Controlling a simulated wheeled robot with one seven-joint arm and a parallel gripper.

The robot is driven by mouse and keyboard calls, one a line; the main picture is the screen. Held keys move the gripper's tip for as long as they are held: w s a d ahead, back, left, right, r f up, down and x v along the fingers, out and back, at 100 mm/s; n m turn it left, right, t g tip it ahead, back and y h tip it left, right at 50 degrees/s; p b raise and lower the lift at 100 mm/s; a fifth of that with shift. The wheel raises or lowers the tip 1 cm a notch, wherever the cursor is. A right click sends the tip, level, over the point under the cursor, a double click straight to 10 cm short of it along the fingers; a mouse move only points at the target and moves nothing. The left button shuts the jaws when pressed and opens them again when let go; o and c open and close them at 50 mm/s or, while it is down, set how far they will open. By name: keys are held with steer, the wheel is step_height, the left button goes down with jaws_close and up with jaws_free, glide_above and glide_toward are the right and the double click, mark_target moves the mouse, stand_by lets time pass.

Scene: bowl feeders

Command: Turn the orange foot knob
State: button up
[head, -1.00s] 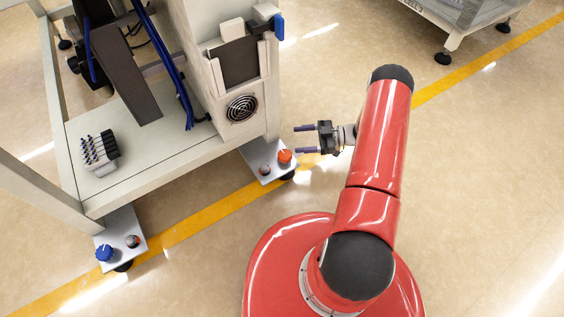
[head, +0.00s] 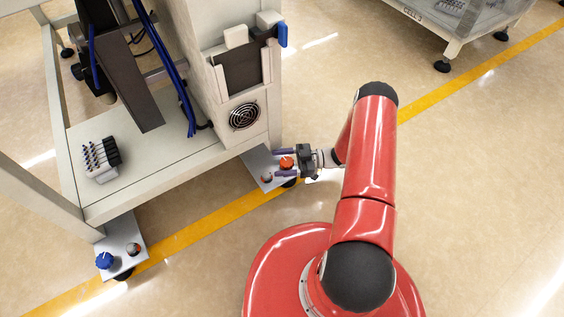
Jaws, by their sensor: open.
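The orange foot knob (head: 287,162) sits on a grey foot plate (head: 256,164) at the near right corner of the machine frame. My gripper (head: 284,163) is open, coming in from the right with its two dark fingers pointing left. One finger lies on the far side of the knob and the other on the near side, so the knob shows between them. I cannot tell whether either finger touches it or whether they are level with it in height.
A blue knob (head: 104,260) is on the left foot plate. The machine's white side panel (head: 263,100) rises just behind my gripper.

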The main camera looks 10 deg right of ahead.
steer(key=c, duration=1)
steer(key=shift+m+t, duration=0.4)
steer(key=shift+t, duration=0.2)
